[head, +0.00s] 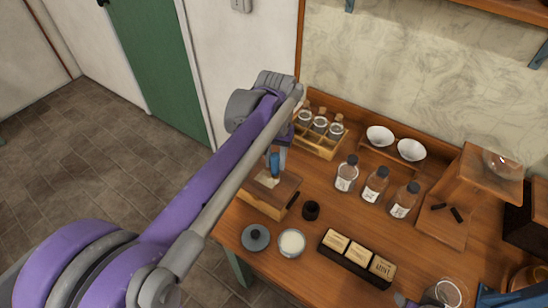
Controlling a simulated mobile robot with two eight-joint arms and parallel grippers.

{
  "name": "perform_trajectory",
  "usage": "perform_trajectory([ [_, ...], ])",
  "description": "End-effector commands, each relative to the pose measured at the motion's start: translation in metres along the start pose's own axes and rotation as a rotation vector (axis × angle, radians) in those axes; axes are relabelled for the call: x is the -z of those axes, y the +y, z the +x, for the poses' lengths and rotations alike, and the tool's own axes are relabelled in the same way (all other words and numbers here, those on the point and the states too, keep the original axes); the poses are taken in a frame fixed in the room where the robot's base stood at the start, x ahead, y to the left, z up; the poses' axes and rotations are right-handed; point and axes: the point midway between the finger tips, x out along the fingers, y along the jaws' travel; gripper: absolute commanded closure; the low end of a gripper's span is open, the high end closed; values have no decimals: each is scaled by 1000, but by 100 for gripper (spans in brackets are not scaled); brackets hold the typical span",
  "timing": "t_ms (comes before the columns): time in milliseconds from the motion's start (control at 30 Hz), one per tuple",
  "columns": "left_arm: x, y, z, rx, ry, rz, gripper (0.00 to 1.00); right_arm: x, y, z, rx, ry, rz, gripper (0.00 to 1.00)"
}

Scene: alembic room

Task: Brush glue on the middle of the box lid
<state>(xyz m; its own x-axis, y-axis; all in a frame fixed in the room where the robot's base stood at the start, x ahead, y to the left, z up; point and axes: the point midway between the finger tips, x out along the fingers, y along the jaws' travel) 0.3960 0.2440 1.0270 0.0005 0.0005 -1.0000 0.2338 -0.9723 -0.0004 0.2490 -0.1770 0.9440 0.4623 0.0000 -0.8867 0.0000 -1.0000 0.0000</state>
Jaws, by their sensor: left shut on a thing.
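The wooden box (258,208) stands at the table's left edge, with a pale patch on the middle of its lid (284,187). My left gripper (277,152) is above the lid, partly hidden by my own arm. It is shut on an upright brush with a blue handle (275,167), whose lower end is at or just over the pale patch; I cannot tell whether it touches. An open jar of white glue (291,243) stands in front of the box, beside a round grey lid (255,237).
A small dark pot (311,210) stands right of the box. A rack of corked jars (318,145) is behind it. Labelled bottles (375,186), white bowls (411,150) and a wooden stand (452,205) are to the right. A dark tray with cream blocks (340,258) lies in front.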

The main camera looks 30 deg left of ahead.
Motion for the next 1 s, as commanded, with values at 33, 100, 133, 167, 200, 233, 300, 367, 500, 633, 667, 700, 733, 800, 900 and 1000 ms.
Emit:
perform_trajectory([
  [33, -2, -1, 0, 0, 0, 0, 100, 0, 0, 0, 0, 0, 0, 50],
  [100, -6, -2, 0, 0, 0, 0, 100, 0, 0, 0, 0, 0, 0, 50],
  [133, -7, -3, 0, 0, 0, 0, 100, 0, 0, 0, 0, 0, 0, 50],
  [167, -9, -3, 1, 0, 0, 0, 100, 0, 0, 0, 0, 0, 0, 50],
  [200, -11, -4, 1, 0, 0, 0, 100, 0, 0, 0, 0, 0, 0, 50],
  [233, -12, -4, 1, 0, 0, 0, 100, 0, 0, 0, 0, 0, 0, 50],
  [300, -13, -5, 1, 0, 0, 1, 100, 0, 0, 0, 0, 0, 0, 50],
  [367, -13, -6, 1, 0, 0, 0, 100, 0, 0, 0, 0, 0, 0, 50],
  [500, -10, -13, 1, 1, 0, -2, 100, 0, 0, 0, 0, 0, 0, 50],
  [633, -8, -20, 1, 1, 0, -1, 100, 0, 0, 0, 0, 0, 0, 50],
  [667, -7, -22, 1, 1, 0, -1, 100, 0, 0, 0, 0, 0, 0, 50],
  [700, -6, -24, 0, 1, 0, -2, 100, 0, 0, 0, 0, 0, 0, 50],
  [733, -6, -26, 0, 1, 0, -2, 100, 0, 0, 0, 0, 0, 0, 50],
  [800, -5, -30, 0, 1, 0, -2, 100, 0, 0, 0, 0, 0, 0, 50],
  [900, -3, -36, 0, 1, 0, -1, 100, 0, 0, 0, 0, 0, 0, 50],
  [1000, -1, -42, 0, 1, 0, -2, 100, 1, 0, -1, 0, 1, 0, 50],
])
